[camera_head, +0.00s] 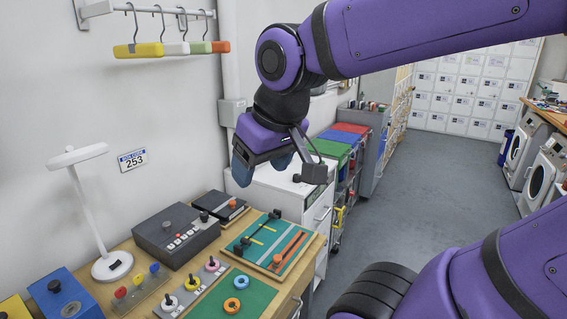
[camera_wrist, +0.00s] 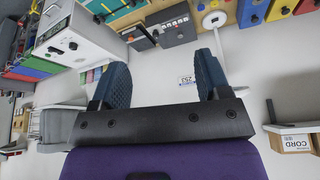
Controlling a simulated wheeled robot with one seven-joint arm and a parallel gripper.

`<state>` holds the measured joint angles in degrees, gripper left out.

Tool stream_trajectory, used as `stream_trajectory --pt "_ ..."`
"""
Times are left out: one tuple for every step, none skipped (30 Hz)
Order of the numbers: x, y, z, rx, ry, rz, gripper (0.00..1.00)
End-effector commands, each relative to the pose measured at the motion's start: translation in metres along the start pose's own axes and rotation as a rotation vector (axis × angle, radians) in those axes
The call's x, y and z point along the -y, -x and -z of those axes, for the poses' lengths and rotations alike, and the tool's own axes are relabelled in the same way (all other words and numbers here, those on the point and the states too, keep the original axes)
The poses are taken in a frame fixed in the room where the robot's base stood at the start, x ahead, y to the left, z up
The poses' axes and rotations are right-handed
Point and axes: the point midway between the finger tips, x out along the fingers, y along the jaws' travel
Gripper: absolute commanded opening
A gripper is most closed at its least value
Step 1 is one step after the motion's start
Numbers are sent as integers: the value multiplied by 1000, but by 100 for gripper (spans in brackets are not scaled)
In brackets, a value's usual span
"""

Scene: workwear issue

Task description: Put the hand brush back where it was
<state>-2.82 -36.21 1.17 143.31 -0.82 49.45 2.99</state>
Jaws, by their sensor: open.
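I cannot pick out a hand brush for certain in either view. My gripper (camera_head: 263,168) hangs in the air beyond the back right of the wooden table, over the area of the white cabinet (camera_head: 290,186). In the wrist view my gripper (camera_wrist: 162,75) has its two blue-grey fingers spread wide, with nothing between them. Several coloured pieces, including a yellow one (camera_head: 138,50) and an orange one (camera_head: 221,47), hang by hooks from a white wall rail (camera_head: 170,12) at the upper left. A hand brush's former place is not evident.
The wooden table (camera_head: 228,262) carries a white lamp (camera_head: 90,205), a dark control box (camera_head: 176,236), a green tool board (camera_head: 268,240) and several knobbed fixtures. Bins with coloured lids (camera_head: 333,137) stand behind the cabinet. The grey floor (camera_head: 430,165) at right is clear.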

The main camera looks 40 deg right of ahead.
Motion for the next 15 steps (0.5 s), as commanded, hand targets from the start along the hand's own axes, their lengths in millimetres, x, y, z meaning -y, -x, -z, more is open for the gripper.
stream_trajectory --pt "-5 8 -8 -19 -10 -1 70" --pt "-7 11 -12 -27 -14 -2 70" --pt "-9 15 -17 -33 -17 -2 70" --pt "-10 17 -20 -38 -19 -3 70" --pt "-11 19 -23 -42 -20 -3 70" --pt "-12 21 -25 -47 -22 -3 70" --pt "-13 22 -27 -49 -23 -3 70" --pt "-13 22 -28 -50 -24 -3 70" --pt "-13 23 -29 -51 -25 -3 70" --pt "-14 23 -30 -52 -25 -3 70" --pt "-14 23 -30 -52 -25 -3 70" --pt "-14 23 -30 -52 -25 -3 70" --pt "-14 23 -30 -52 -25 -3 70" --pt "-14 23 -30 -52 -25 -3 70" --pt "-14 23 -30 -52 -24 -3 70"
